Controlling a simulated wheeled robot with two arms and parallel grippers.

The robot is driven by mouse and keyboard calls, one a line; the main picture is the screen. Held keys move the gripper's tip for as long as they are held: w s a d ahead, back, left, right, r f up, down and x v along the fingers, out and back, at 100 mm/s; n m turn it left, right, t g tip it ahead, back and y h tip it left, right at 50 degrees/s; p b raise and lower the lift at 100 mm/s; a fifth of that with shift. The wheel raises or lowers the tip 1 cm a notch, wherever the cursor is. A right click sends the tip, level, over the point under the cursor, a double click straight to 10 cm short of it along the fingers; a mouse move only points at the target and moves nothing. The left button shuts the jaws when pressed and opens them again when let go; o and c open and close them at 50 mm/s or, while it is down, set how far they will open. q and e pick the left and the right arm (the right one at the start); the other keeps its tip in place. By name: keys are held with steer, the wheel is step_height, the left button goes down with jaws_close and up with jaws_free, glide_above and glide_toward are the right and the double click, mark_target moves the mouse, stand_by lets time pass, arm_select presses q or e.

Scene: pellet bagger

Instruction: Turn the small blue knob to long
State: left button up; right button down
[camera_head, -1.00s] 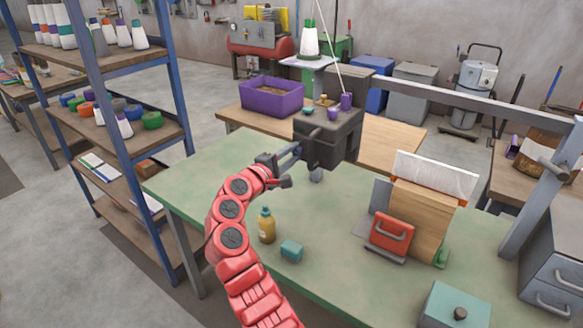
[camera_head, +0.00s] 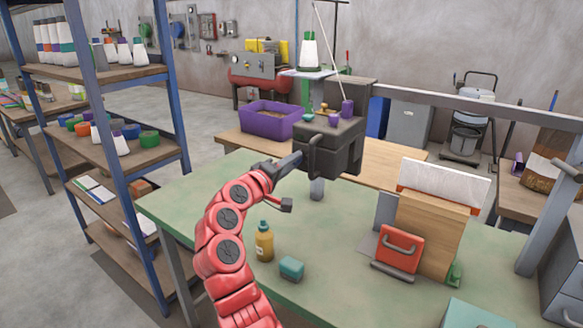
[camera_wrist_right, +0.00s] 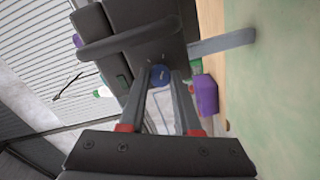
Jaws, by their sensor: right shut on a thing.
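The small blue knob (camera_wrist_right: 159,76) sits on the face of a dark grey machine head (camera_head: 342,148). In the right wrist view my right gripper (camera_wrist_right: 164,80) has one finger on each side of the knob at the fingertips and is shut on it. In the head view the right gripper (camera_head: 299,160) reaches the left side of the machine head, and the knob itself is hidden there. I cannot read any marks around the knob or tell which setting it points to. My left gripper is in neither current view.
A dark curved handle (camera_wrist_right: 128,37) stands out close beside the knob. A purple bin (camera_head: 268,120) is behind the machine. A yellow bottle (camera_head: 264,241), a teal block (camera_head: 291,267) and a red holder with a handle (camera_head: 399,249) stand on the green table (camera_head: 340,225).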

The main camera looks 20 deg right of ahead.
stand_by(0.3)
steer(key=c, duration=0.6)
jaws_free()
steer(key=v, duration=1.7)
steer(key=shift+s+a+f+b, duration=0.15)
steer(key=shift+a+f+b, duration=0.05)
steer(key=shift+b, duration=0.2)
